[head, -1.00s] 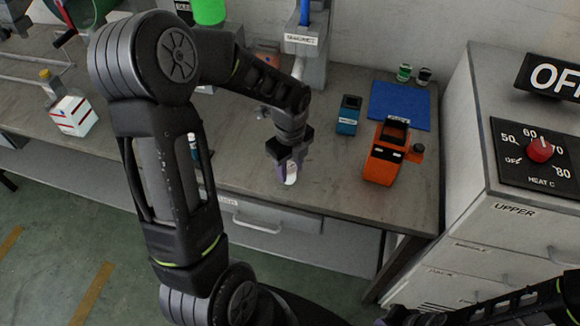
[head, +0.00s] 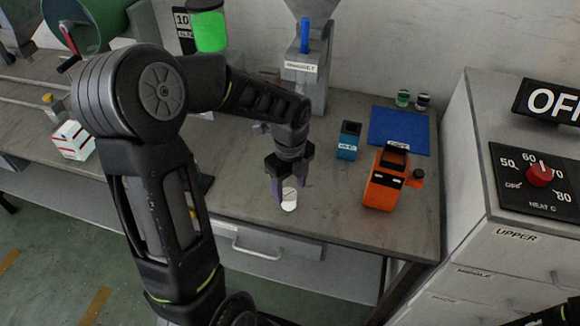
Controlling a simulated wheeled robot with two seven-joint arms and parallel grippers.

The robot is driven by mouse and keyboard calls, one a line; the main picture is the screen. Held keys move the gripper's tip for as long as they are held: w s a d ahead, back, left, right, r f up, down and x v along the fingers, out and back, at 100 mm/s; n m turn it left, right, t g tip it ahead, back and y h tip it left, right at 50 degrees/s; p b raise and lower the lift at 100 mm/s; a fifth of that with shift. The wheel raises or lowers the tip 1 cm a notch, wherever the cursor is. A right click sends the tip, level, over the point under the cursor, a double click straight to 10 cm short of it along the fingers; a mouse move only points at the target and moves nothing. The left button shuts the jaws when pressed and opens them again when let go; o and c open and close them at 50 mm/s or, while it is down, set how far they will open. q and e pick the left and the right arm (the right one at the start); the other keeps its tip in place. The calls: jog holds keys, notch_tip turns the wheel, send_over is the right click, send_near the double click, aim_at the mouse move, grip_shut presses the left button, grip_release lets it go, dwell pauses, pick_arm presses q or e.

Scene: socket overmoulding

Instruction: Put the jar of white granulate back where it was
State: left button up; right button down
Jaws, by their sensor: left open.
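The jar of white granulate (head: 289,203) stands upright on the workbench (head: 325,215), close to its front edge in the head view. It is small and whitish, and its upper part is partly hidden by my gripper. My left gripper (head: 290,189) points down over the jar. Its purple-tipped fingers are open, one on each side of the jar. I cannot tell whether they touch it. My right gripper is out of view; only a piece of that arm shows at the bottom right.
An orange device (head: 382,188) and a small blue device (head: 348,141) stand right of the jar. Behind them lie a blue mat (head: 400,132) and two small jars (head: 403,98). A hopper machine (head: 303,75) stands behind. A grey cabinet (head: 490,240) bounds the right.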

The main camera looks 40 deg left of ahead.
aim_at(290, 195)
pick_arm(q)
notch_tip(290, 195, up, 9)
jog(key=shift+f, duration=0.15)
jog(key=shift+d+f, duration=0.1)
dwell(0.8)
